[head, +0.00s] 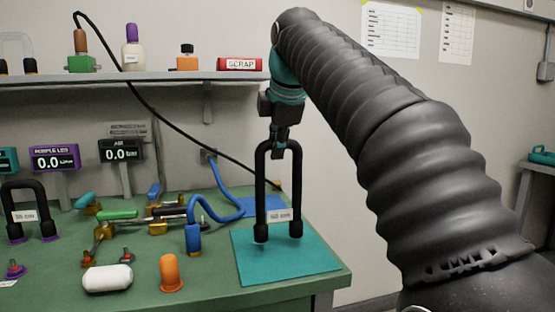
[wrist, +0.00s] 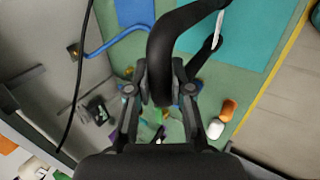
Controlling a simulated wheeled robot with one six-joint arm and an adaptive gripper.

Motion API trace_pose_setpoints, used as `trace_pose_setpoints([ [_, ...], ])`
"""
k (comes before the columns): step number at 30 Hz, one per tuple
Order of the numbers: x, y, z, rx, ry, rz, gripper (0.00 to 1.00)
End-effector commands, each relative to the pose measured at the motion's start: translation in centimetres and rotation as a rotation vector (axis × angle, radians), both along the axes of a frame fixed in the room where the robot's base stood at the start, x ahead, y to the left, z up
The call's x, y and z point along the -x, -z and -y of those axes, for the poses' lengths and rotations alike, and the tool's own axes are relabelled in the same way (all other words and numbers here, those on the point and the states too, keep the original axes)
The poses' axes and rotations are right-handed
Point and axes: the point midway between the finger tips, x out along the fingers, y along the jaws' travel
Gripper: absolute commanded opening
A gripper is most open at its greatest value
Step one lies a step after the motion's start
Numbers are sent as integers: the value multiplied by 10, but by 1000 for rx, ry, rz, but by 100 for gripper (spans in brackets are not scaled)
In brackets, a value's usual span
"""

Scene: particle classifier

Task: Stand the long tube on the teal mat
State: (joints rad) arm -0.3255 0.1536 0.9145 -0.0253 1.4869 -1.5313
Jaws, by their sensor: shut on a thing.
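The long tube (head: 263,190) is a black upside-down U with a white label on its right leg. My gripper (head: 281,146) is shut on the top of its bend. The tube hangs upright with both legs down over the teal mat (head: 290,268). Its feet appear over the back half of the mat; I cannot tell whether they touch it. In the wrist view the tube's bend (wrist: 172,50) lies between my fingers (wrist: 160,78), with the teal mat (wrist: 250,45) beyond it.
A shorter black U tube (head: 14,203) stands at the left of the green bench. An orange capped piece (head: 172,274), a white capsule (head: 108,279), and blue and green pipes (head: 194,215) lie left of the mat. A shelf (head: 150,78) runs behind.

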Motion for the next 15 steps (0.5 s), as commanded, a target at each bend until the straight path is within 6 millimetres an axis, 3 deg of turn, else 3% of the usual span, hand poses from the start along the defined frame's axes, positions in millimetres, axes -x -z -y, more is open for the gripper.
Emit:
trace_pose_setpoints([
  [1, 1, 11, 0, 0, 0, 0, 0],
  [4, 1, 20, 1, 0, 0, 0, 0],
  [15, 0, 23, 1, -1, 1, 1, 0],
])
